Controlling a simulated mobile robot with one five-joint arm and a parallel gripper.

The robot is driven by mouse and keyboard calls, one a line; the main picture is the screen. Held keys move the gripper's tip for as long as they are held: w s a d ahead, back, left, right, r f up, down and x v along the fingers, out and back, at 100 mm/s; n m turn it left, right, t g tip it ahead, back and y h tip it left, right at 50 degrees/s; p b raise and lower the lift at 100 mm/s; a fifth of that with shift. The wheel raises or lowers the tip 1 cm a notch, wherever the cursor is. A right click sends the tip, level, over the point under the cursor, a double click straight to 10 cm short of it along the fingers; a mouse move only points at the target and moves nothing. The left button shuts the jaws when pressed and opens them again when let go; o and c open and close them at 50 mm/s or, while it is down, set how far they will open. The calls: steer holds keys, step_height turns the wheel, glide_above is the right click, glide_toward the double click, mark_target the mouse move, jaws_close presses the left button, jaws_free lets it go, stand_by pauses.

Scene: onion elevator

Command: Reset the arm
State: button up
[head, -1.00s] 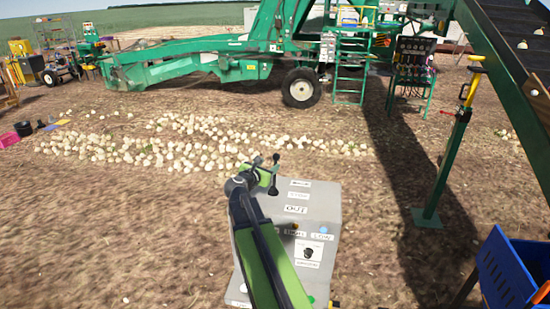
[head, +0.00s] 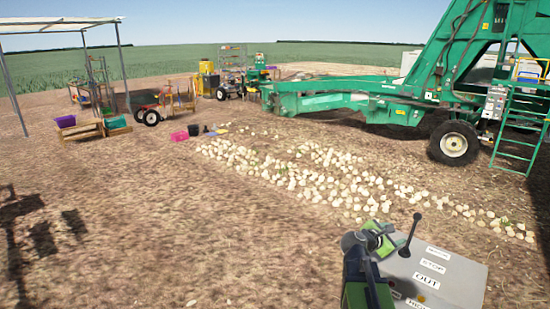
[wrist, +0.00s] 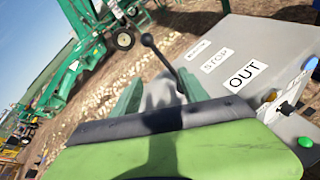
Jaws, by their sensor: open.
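My gripper (head: 384,238) is open beside the upper left edge of a grey control box (head: 450,275). A black lever with a round knob (head: 416,217) rises close to the right of the gripper in the head view. In the wrist view, the lever (wrist: 160,58) runs down near the two green fingers (wrist: 160,92); whether they touch it, I cannot tell. The box face (wrist: 245,65) bears labels reading STOP and OUT.
A long patch of onions (head: 320,175) lies on the soil beyond the box. A large green machine (head: 350,95) with a wheel (head: 454,143) stands behind. Crates (head: 82,128) and a trolley (head: 150,112) stand at the far left. Bare ground is free on the left.

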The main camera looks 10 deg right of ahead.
steer(key=s+a+f+m+g+y, duration=0.2)
steer(key=s+a+f+m+y, duration=0.25)
steer(key=a, duration=0.65)
steer(key=s+a+f+m+g+y, duration=0.2)
steer(key=a+f+m+y, duration=0.3)
steer(key=a+m, duration=0.4)
steer(key=s+a+f+m+g+y, duration=0.25)
steer(key=a+f+m, duration=0.3)
steer(key=a, duration=0.65)
steer(key=s+f+b, duration=0.1)
steer(key=f+b, duration=0.7)
steer(key=f, duration=0.1)
steer(key=s+a+f+b, duration=0.1)
steer(key=s+f+b, duration=0.1)
steer(key=f+b, duration=0.7)
steer(key=shift+s+f+y, duration=0.15)
steer(key=shift+s+y, duration=0.1)
steer(key=shift+y, duration=0.05)
